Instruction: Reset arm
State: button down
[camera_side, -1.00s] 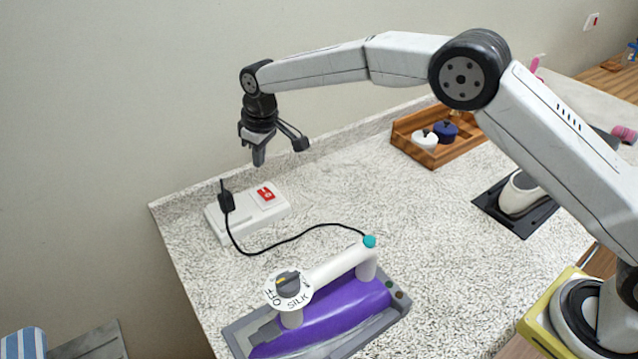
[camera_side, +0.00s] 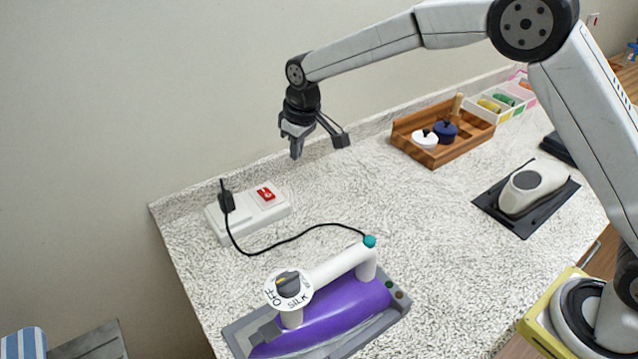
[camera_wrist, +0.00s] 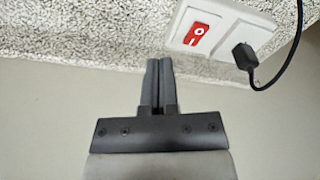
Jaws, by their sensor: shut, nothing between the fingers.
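My gripper (camera_side: 296,152) hangs in the air above the back of the counter, up and to the right of the power strip. Its fingers are shut with nothing between them; they also show closed together in the wrist view (camera_wrist: 158,68). The white power strip (camera_side: 222,227) has a red switch (camera_side: 266,194) and a black plug (camera_side: 226,201) standing in it. The switch also shows in the wrist view (camera_wrist: 196,34). My gripper touches neither.
A purple iron (camera_side: 345,305) with its dial at OFF rests on a grey stand at the front, its cord running to the plug. A wooden tray (camera_side: 462,148) with two small lidded pots stands at the back right. The counter's middle is clear.

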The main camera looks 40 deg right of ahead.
jog(key=s+d+m, duration=0.1)
jog(key=s+d, duration=0.4)
jog(key=s, duration=0.4)
jog(key=s+d+f+m, duration=0.1)
jog(key=s+d+m, duration=0.1)
jog(key=s+d, duration=0.3)
jog(key=s+d+f+m, duration=0.1)
jog(key=s+d, duration=0.3)
jog(key=s, duration=0.9)
jog(key=shift+s+d+t+h, duration=0.25)
jog(key=shift+d+t+h, duration=0.15)
